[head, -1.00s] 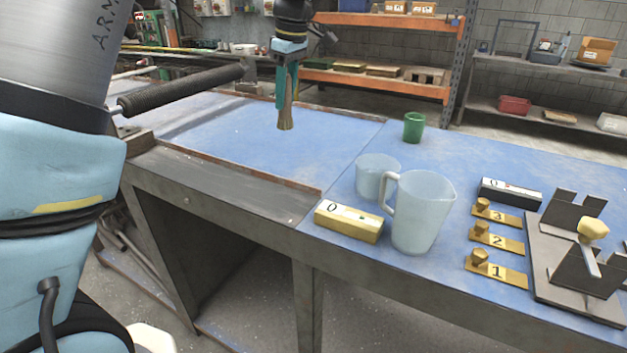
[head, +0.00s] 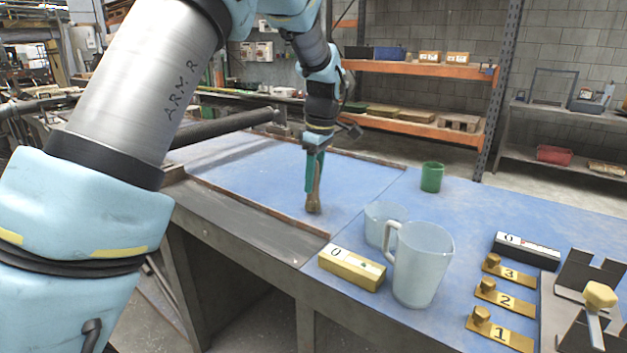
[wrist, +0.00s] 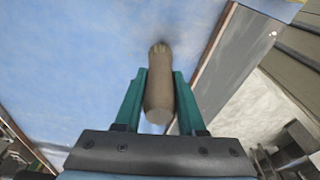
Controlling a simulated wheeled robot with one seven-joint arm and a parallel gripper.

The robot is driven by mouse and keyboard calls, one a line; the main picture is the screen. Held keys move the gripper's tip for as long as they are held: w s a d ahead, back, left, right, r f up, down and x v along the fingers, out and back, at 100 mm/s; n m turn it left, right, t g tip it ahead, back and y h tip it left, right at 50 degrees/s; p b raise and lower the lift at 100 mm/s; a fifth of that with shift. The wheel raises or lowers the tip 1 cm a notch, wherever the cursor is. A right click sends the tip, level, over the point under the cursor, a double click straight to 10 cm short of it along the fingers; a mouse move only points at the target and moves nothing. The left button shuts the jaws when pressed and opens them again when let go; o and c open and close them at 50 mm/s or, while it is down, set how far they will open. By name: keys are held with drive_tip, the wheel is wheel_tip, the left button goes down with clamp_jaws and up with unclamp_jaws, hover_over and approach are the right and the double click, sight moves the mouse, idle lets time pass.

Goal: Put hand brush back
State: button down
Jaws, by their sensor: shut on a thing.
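The hand brush (head: 314,204), with a brown handle and a tan lower end, is held upright by my gripper (head: 313,186) over the left part of the blue bench. Its lower end is close to the bench top; I cannot tell if it touches. In the wrist view the brush (wrist: 160,92) sits between the two green fingers of my gripper (wrist: 160,76), which are shut on its handle. Its far end is small and foreshortened there.
A clear jug (head: 421,265), a clear cup (head: 383,224), a yellow block marked 0 (head: 351,269) and a green cup (head: 432,177) stand right of my gripper. Numbered brass plates (head: 507,297), a black block (head: 526,251) and a dark rack (head: 570,300) are further right.

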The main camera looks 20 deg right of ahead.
drive_tip(key=shift+f, duration=0.5)
drive_tip(key=c, duration=0.5)
unclamp_jaws()
drive_tip(key=shift+f, duration=0.1)
wheel_tip(320, 180, up, 12)
drive_tip(key=s+b, duration=0.1)
drive_tip(key=shift+d+b, duration=0.4)
drive_tip(key=shift+d, duration=0.05)
